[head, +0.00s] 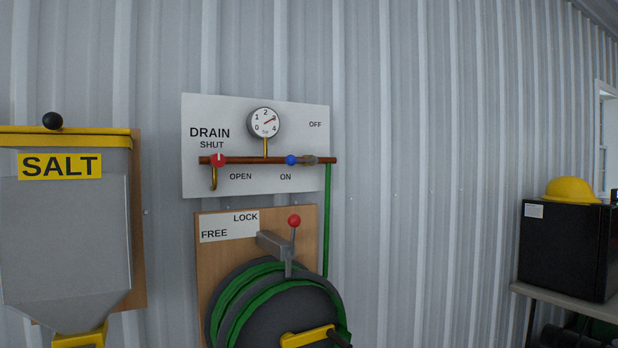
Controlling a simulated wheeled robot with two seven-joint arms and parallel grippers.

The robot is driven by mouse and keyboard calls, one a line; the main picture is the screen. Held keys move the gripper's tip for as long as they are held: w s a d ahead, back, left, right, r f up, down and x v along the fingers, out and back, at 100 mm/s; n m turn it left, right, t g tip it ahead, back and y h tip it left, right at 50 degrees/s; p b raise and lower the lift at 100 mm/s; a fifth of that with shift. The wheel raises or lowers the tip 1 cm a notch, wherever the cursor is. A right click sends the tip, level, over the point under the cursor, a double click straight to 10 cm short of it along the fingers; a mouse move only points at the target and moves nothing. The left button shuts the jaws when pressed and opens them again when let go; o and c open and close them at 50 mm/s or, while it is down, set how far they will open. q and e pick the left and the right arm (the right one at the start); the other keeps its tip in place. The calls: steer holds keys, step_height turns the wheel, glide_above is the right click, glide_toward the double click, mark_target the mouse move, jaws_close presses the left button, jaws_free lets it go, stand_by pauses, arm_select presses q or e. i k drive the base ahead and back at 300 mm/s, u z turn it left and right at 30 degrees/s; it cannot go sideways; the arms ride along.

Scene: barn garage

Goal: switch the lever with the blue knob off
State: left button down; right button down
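The lever with the blue knob (291,160) sits on a brown pipe (240,160) on a white wall panel (205,115). Its blue knob is at the left end of a short grey-brown handle (308,160), which lies along the pipe. The word ON is printed just below the knob, and OFF is printed up and to the right. A round gauge (264,122) stands above the pipe with its red needle pointing right, near 3. Neither of my grippers shows in the head view.
A red valve (218,160) marked SHUT and OPEN is left on the same pipe. Below, a hose reel (275,310) has a red-knobbed lever (294,222). A SALT bin (65,225) hangs left. A black box (562,248) with a yellow hard hat (571,190) stands right.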

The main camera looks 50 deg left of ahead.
mark_target(291, 160)
steer(key=u, duration=0.5)
steer(key=i, duration=1.2)
steer(key=u, duration=0.45)
